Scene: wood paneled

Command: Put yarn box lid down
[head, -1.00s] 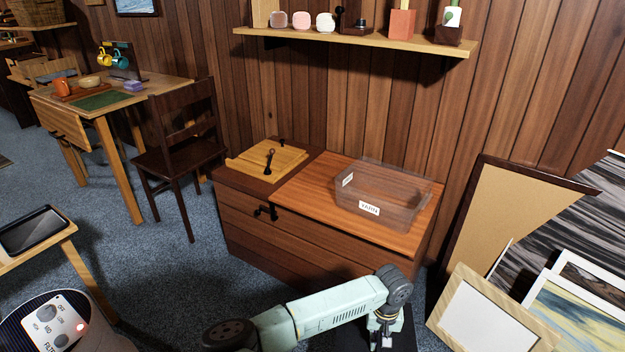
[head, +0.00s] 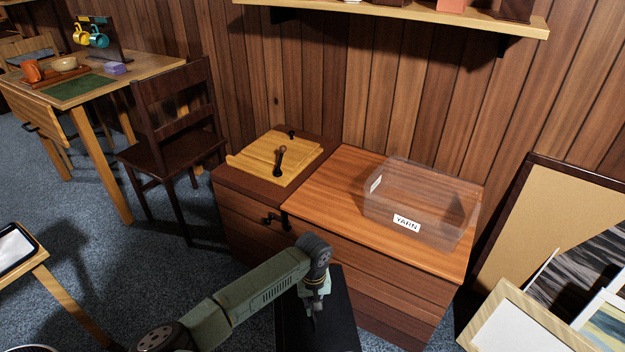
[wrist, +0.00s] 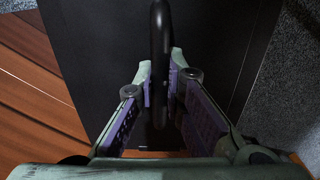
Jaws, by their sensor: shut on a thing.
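My gripper (head: 314,308) is low in front of the cabinet, and in the wrist view (wrist: 162,85) it is shut on a black curved handle (wrist: 160,40). The handle stands over a flat black panel, which I take to be the yarn box lid (wrist: 95,40). In the head view the black lid (head: 338,325) hangs under my gripper, partly cut off by the lower edge. The clear yarn box (head: 425,214), with a white "YARN" label, stands on the right of the cabinet top. It looks open and empty. The lid is apart from the box, lower and nearer.
The wooden cabinet (head: 325,197) has bare top left of the box. A yellow wooden board (head: 255,160) with a dark handle lies on its left part. A chair (head: 170,140) stands left. Leaning frames (head: 515,325) crowd the right. A shelf (head: 400,14) hangs above.

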